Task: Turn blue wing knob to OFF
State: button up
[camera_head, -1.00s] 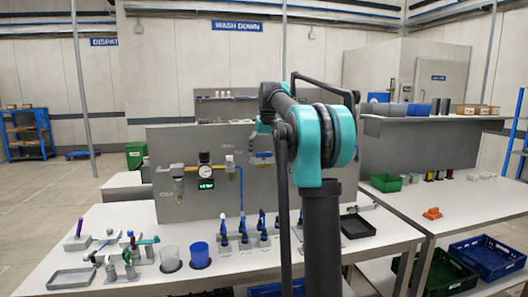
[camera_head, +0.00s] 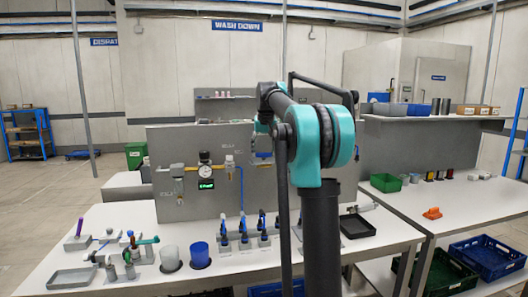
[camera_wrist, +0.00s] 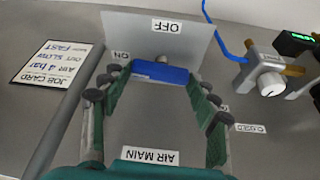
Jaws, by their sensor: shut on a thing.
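The blue wing knob (camera_wrist: 160,75) lies between my fingertips in the wrist view, with its long side running across the picture. An OFF label (camera_wrist: 168,26) reads upside down on the pale plate above the knob. An ON label (camera_wrist: 121,56) is to its left, partly hidden by a finger. The AIR MAIN label (camera_wrist: 151,156) is below. In the head view the knob (camera_head: 263,156) is small on the grey panel (camera_head: 213,206), and my arm hides much of that area.
A gauge regulator (camera_head: 205,172) with a blue hose is left of the knob on the panel. A row of blue-handled valves (camera_head: 244,229), cups and a black tray (camera_head: 356,226) stand on the table (camera_head: 222,272) below. A job card (camera_wrist: 47,61) is at left in the wrist view.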

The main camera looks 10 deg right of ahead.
jog(key=m, duration=0.2)
jog(key=m+h, duration=0.1)
jog(key=m, duration=0.1)
jog(key=shift+a+h, duration=0.15)
jog(key=shift+h, duration=0.15)
jog(key=m, duration=0.2)
jog(key=m+g+h, duration=0.1)
jog(key=m, duration=0.1)
jog(key=shift+w+m+h, duration=0.15)
jog(key=shift+m+h, duration=0.15)
jog(key=shift+m, duration=0.1)
jog(key=m, duration=0.1)
jog(key=m+g, duration=0.1)
jog(key=m, duration=0.1)
jog(key=shift+w+a+m+g+h, duration=0.1)
jog(key=shift+m+g+h, duration=0.2)
jog(key=m+g, duration=0.1)
jog(key=m, duration=0.3)
jog(key=shift+g, duration=0.4)
jog(key=shift+m, duration=0.3)
jog(key=o, duration=1.2)
jog(key=shift+c, duration=0.2)
